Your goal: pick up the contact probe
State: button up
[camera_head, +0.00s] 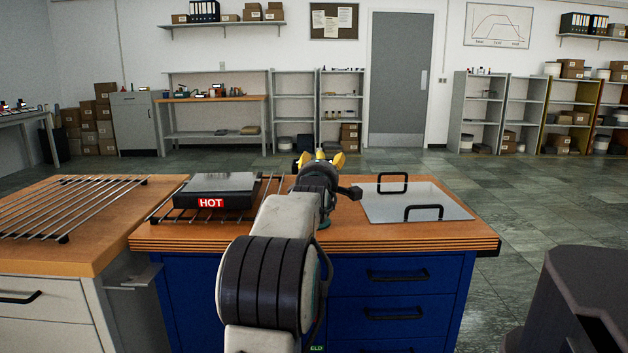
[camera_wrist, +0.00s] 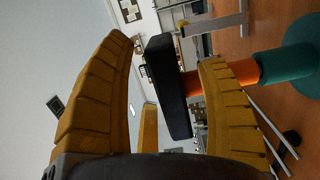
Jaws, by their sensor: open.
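My gripper (camera_head: 320,157) has yellow ribbed fingers and is held above the blue cabinet's wooden top in the head view. In the wrist view my gripper (camera_wrist: 165,50) is open, its fingers spread apart. What looks like the contact probe (camera_wrist: 168,86) shows a black upper part between the fingers, nearer the right-hand finger. Its orange section (camera_wrist: 242,72) and green base (camera_wrist: 296,68) continue to the right, partly behind that finger. I cannot tell whether any finger touches it. In the head view my arm hides most of it.
A black hot plate (camera_head: 216,190) marked HOT stands on a rack left of my gripper. A metal plate (camera_head: 415,206) with two black handles lies to the right. A metal rack (camera_head: 65,208) lies on the left counter. The floor behind is open.

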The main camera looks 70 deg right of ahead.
jog(key=shift+d+f, duration=0.25)
jog(key=shift+d, duration=0.1)
jog(key=shift+w+d+r, duration=0.1)
jog(key=shift+d+r, duration=0.1)
jog(key=shift+d, duration=0.15)
jog(key=shift+w+d, duration=0.15)
jog(key=shift+d, duration=0.55)
grip_shut()
